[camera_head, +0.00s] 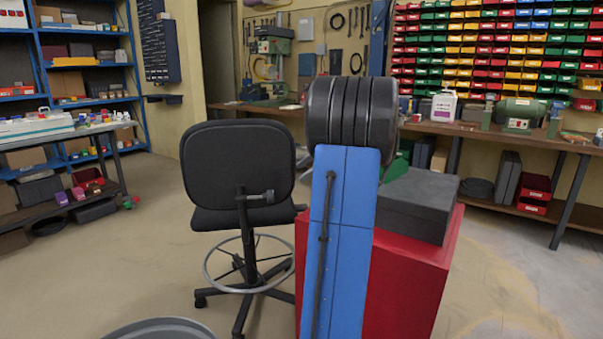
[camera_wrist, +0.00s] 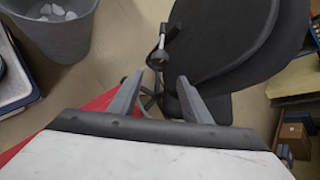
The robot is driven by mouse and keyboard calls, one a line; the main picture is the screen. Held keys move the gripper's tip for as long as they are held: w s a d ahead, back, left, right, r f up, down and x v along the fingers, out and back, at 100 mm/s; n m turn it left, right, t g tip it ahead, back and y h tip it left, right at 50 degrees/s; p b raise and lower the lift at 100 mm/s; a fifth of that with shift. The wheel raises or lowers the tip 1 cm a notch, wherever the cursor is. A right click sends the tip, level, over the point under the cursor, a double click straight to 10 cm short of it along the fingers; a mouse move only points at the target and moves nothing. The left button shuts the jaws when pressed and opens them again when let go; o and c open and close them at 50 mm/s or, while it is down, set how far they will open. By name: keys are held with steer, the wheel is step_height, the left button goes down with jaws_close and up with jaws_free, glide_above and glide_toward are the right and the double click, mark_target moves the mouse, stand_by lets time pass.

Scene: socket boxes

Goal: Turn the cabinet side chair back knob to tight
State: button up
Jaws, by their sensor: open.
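The black office chair's backrest (camera_head: 238,163) stands left of the red cabinet in the head view, its rear facing me. A dark knob (camera_head: 269,197) sticks out low behind the backrest, on the side toward the cabinet. In the wrist view the backrest (camera_wrist: 225,40) fills the upper right, and the dark rod with its round knob end (camera_wrist: 157,59) shows just beyond my fingertips. My gripper (camera_wrist: 161,76) is open, its two grey fingers apart with nothing between them. The knob looks apart from the fingers; I cannot tell its turned position. My gripper is hidden in the head view.
The red cabinet (camera_head: 425,290) with a dark grey box (camera_head: 418,205) on it stands right of the chair. A grey bin (camera_wrist: 62,30) shows at the upper left of the wrist view. The chair's foot ring (camera_head: 212,283) and legs spread below.

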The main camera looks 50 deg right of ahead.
mark_target(268, 196)
steer(key=s+a+f+n+t+h, duration=0.2)
steer(key=s+a+f+n+t, duration=0.1)
steer(key=s+a+f+t, duration=0.1)
steer(key=x, duration=1.7)
steer(key=shift+w+d, duration=0.1)
steer(key=shift+w, duration=0.25)
steer(key=shift+c, duration=0.6)
steer(key=c, duration=0.6)
